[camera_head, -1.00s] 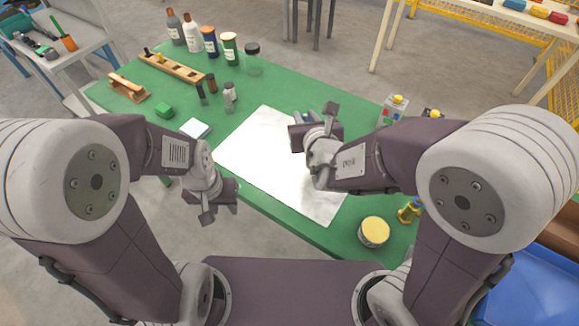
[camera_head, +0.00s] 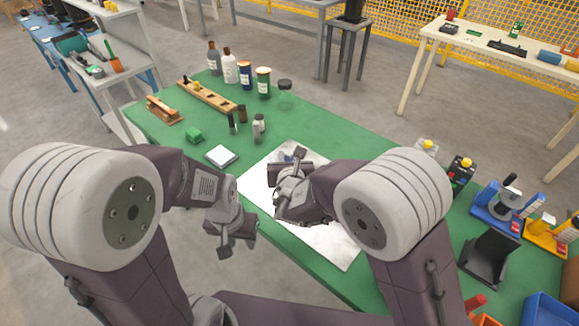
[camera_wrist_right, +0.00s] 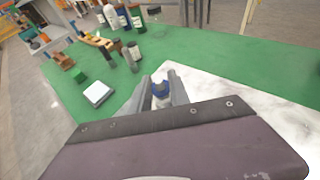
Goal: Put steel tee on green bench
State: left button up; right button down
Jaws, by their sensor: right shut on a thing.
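My right gripper (camera_head: 292,160) is over the white sheet on the green bench (camera_head: 330,125). My left gripper (camera_head: 238,246) hangs in front of the bench's near edge, apart from anything. I cannot tell whether its jaws are open.
The white sheet (camera_head: 335,240) covers the near middle of the bench. Bottles (camera_head: 245,75), a wooden rack (camera_head: 208,95), a green block (camera_head: 194,135) and a white pad (camera_head: 221,156) stand to the left. A black holder (camera_head: 488,258) and blue microscope (camera_head: 506,205) stand to the right.

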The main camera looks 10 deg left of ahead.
jog(key=shift+f, duration=1.95)
jog(key=shift+f+b, duration=0.2)
jog(key=shift+b, duration=0.35)
jog(key=c, duration=1.2)
grip_release()
jog(key=shift+c, duration=0.2)
jog(key=shift+r, duration=0.1)
